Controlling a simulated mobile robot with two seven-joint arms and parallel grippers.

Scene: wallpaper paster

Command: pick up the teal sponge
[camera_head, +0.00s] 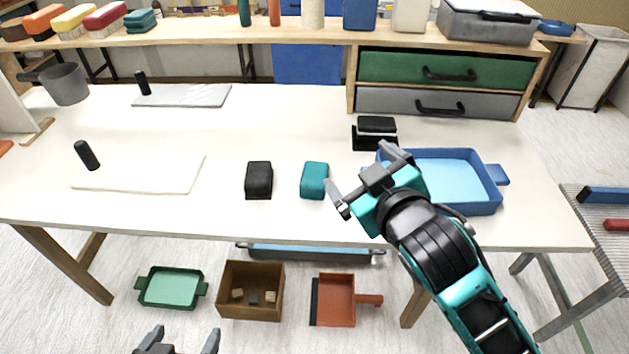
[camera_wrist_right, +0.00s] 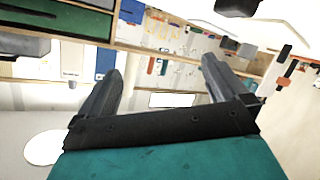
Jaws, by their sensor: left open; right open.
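The teal sponge (camera_head: 314,180) stands on the white worktable (camera_head: 240,215), near its front middle, in the head view. My right gripper (camera_head: 364,178) is just right of the sponge in the picture, apart from it, with its fingers spread and empty. In the right wrist view my right gripper (camera_wrist_right: 161,85) shows its two fingers wide apart, with nothing between them. The sponge cannot be made out in that view. My left gripper (camera_head: 181,342) is open and empty at the bottom edge of the head view, in front of the table.
A black block (camera_head: 259,180) stands left of the sponge. A blue tray (camera_head: 445,205) lies right, partly behind my right arm. A dark block on a black base (camera_head: 376,127) is behind. Smoothing boards (camera_head: 140,175) (camera_head: 182,95) lie left; drawers (camera_head: 440,85) stand behind.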

